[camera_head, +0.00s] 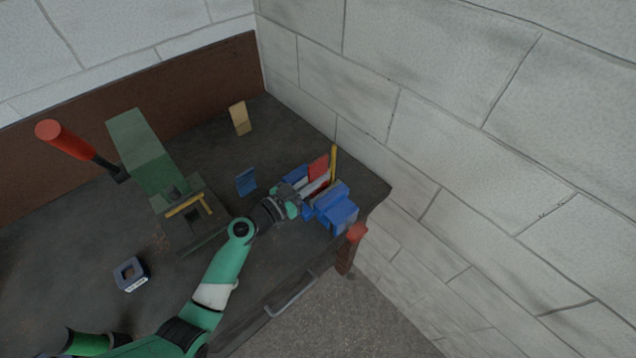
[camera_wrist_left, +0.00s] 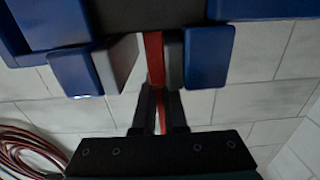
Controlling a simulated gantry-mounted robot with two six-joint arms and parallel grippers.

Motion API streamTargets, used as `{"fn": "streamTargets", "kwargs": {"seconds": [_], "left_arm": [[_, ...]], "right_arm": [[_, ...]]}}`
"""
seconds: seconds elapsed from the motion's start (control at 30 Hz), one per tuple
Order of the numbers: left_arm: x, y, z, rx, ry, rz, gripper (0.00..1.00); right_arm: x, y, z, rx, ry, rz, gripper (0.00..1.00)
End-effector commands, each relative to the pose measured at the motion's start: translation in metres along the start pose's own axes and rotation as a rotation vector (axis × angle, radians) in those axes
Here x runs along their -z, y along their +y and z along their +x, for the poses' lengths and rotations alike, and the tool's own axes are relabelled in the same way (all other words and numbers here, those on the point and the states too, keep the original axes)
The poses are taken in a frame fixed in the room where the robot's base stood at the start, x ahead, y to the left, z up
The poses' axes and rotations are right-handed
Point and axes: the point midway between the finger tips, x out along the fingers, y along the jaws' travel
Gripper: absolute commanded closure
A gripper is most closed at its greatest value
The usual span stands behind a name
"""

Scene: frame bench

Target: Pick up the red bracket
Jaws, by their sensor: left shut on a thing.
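The red bracket (camera_head: 318,168) stands upright near the right end of the bench, among the blue parts of a vise-like holder (camera_head: 338,206). In the left wrist view the bracket (camera_wrist_left: 155,58) is a thin red strip seen edge-on, between grey and blue jaw-like blocks. My left gripper (camera_head: 300,194) reaches it from the left. In the wrist view my left gripper (camera_wrist_left: 161,108) is shut on the bracket's near edge, with red showing between the fingers. The bracket's lower part is hidden in the head view. My right gripper is in neither view.
A green press (camera_head: 145,150) with a red handle stands at left. A blue plate (camera_head: 246,182), a tan block (camera_head: 240,118) and a grey square ring (camera_head: 130,273) are on the dark bench. A yellow upright piece (camera_head: 333,163) is close behind the bracket. A brick wall borders the right.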

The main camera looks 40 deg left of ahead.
Motion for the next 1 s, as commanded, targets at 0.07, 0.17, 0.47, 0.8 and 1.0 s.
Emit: {"fn": "streamTargets", "kwargs": {"seconds": [0.07, 0.17, 0.47, 0.8, 1.0], "left_arm": [[0.003, 0.0, 0.0, 0.0, 0.002, 0.001, 1.0], [0.01, 0.0, 0.0, 0.0, 0.003, 0.001, 1.0], [0.066, 0.0, 0.0, 0.0, 0.005, 0.004, 1.0], [0.157, 0.0, 0.0, 0.0, 0.006, 0.004, 1.0], [0.179, 0.0, 0.0, 0.0, 0.003, 0.001, 1.0]], "right_arm": [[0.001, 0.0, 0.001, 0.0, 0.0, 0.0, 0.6], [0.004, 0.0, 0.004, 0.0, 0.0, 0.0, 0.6], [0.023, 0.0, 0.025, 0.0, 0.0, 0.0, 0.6], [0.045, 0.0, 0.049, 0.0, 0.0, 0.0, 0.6], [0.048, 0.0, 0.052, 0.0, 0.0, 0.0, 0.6]]}}
